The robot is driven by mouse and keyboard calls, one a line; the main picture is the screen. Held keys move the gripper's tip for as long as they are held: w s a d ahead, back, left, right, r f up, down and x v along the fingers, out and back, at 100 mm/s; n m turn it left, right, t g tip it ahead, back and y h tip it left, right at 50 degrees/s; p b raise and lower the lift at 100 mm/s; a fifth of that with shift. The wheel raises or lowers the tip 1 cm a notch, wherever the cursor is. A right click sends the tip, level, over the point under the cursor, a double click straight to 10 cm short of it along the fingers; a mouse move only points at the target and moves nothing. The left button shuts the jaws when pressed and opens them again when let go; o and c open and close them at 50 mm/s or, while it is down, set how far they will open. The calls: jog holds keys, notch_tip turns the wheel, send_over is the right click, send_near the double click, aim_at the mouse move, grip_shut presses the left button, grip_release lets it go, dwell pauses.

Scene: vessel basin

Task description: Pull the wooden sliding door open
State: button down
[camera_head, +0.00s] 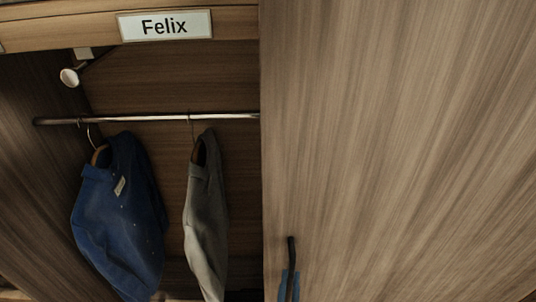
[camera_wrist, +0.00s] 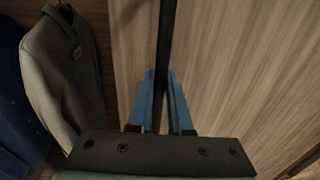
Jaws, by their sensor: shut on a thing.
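The wooden sliding door (camera_head: 400,150) fills the right half of the head view. Its left edge stands beside the open part of a wardrobe. A dark vertical bar handle (camera_head: 291,250) is on the door near that edge, low in the head view. In the wrist view the door (camera_wrist: 240,60) is behind the handle (camera_wrist: 165,35). My gripper (camera_wrist: 161,78) has blue fingers on either side of the handle and is shut on it. In the head view only part of the blue fingers (camera_head: 288,285) shows at the bottom edge.
Left of the door, a blue jacket (camera_head: 120,220) and a grey jacket (camera_head: 206,220) hang from a metal rail (camera_head: 150,118). A "Felix" name plate (camera_head: 165,25) is on the board above. A small white round fitting (camera_head: 70,76) is on the inner left side.

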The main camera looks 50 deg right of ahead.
aim_at(333, 262)
jog(key=s+d, duration=0.1)
jog(key=s, duration=0.1)
jog(key=s+d, duration=0.3)
jog(key=s, duration=0.1)
jog(key=shift+d+f+b, duration=0.1)
jog(key=shift+d+b, duration=0.25)
jog(key=shift+s+d, duration=0.2)
jog(key=shift+s, duration=0.15)
jog(key=shift+s+d, duration=0.35)
jog(key=c, duration=0.9)
grip_release()
jog(key=shift+o, duration=0.3)
jog(key=shift+a, duration=0.1)
